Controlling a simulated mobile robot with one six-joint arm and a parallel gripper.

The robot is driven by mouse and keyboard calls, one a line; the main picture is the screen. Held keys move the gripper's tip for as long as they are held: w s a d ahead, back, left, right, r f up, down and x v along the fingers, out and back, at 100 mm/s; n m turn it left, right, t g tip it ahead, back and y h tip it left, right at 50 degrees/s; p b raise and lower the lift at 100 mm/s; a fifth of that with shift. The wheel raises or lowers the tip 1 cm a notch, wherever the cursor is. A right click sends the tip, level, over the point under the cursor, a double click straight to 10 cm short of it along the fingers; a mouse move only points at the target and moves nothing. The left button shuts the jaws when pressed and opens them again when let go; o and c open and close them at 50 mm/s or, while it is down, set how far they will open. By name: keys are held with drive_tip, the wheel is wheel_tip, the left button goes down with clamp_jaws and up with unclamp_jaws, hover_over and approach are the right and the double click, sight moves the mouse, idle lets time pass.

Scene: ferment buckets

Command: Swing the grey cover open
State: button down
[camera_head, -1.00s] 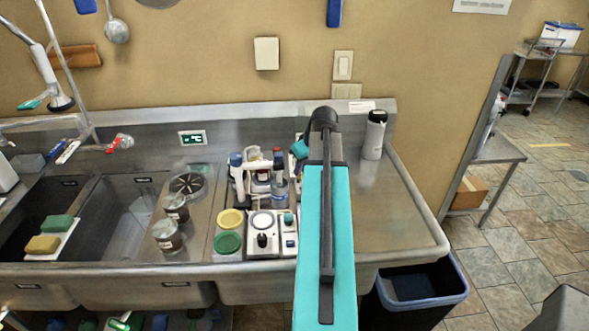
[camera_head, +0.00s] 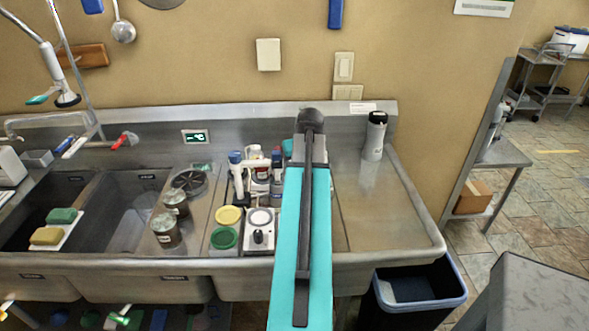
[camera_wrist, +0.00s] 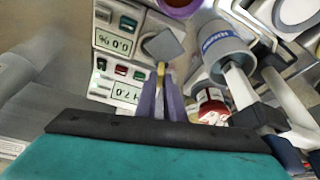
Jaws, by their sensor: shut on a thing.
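The grey cover (camera_wrist: 162,45) is a small square grey plate in the wrist view, beside a white panel unit (camera_wrist: 118,30) with a display and coloured buttons. My gripper (camera_wrist: 161,82) has its two purple-grey fingers close together at the cover's near edge, shut on it. A small yellow bit shows between the fingertips; what it belongs to is unclear. The cover's hinge cannot be made out. In the head view my teal arm hides the cover and the gripper.
A second display unit (camera_wrist: 118,85) sits close by the fingers. Yellow (camera_head: 229,215) and green (camera_head: 224,238) lids lie left of my arm. The counter right of it is bare up to a flask (camera_head: 374,136).

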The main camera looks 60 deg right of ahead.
drive_tip(key=shift+w, duration=0.15)
drive_tip(key=c, duration=1.9)
unclamp_jaws()
drive_tip(key=shift+a, duration=0.1)
drive_tip(key=shift+o, duration=0.2)
drive_tip(key=shift+s, duration=0.2)
drive_tip(key=shift+r, duration=0.15)
drive_tip(key=shift+r, duration=0.15)
drive_tip(key=b+v, duration=0.3)
drive_tip(key=v, duration=1)
drive_tip(key=shift+s, duration=0.2)
